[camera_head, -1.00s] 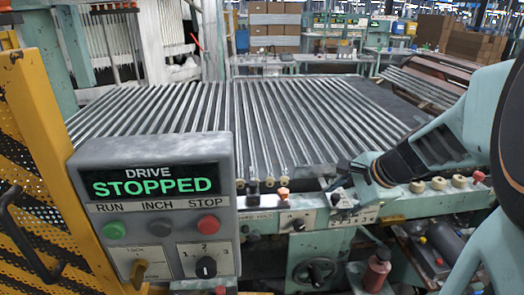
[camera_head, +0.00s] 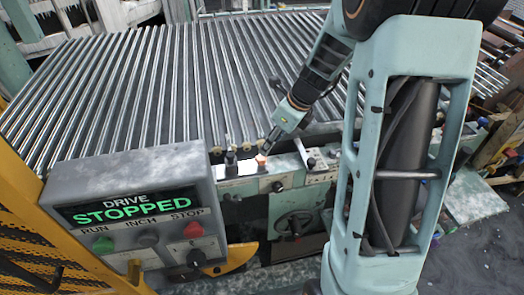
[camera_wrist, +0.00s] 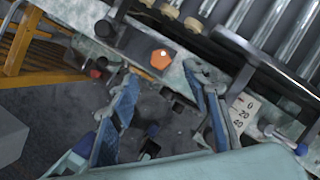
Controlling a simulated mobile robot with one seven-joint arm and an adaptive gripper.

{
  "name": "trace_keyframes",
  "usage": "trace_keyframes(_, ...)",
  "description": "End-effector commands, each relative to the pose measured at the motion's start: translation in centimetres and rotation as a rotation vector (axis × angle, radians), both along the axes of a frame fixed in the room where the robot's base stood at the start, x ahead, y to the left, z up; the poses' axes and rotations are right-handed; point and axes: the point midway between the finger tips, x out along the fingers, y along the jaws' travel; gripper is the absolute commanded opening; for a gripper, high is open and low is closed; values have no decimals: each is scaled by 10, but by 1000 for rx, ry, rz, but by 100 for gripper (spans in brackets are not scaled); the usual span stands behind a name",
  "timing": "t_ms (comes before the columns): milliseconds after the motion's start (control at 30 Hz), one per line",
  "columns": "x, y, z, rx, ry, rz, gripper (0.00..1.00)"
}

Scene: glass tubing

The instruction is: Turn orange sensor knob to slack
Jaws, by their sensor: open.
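The orange knob (camera_head: 261,160) sits on the pale rail at the front edge of the roller bed in the head view. In the wrist view the faceted orange knob (camera_wrist: 160,59) stands on a dark plate on that rail. My gripper (camera_head: 267,149) is just above and beside the knob. In the wrist view my gripper (camera_wrist: 163,75) is open and empty, its two blue-padded fingers apart. The knob shows just beyond the fingertips, roughly between them. I cannot tell whether a finger touches it.
A grey drive box (camera_head: 125,168) reading STOPPED stands at the left, with RUN, INCH and STOP buttons. Metal rollers (camera_head: 150,90) lie behind the rail. A scale plate (camera_wrist: 243,112) marked 0, 20, 40 is right of the fingers. A handwheel (camera_head: 294,224) is below the rail.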

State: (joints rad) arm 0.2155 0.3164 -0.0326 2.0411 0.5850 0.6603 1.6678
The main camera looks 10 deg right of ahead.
Motion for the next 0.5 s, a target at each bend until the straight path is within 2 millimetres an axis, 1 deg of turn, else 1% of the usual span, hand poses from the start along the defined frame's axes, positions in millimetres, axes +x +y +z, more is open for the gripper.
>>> trace_keyframes(33,2,3,-11,1,5,1,44)
trace_keyframes(100,5,6,-24,1,5,2,44)
trace_keyframes(300,15,16,-56,1,3,1,44)
trace_keyframes(500,21,21,-73,-1,1,2,44)
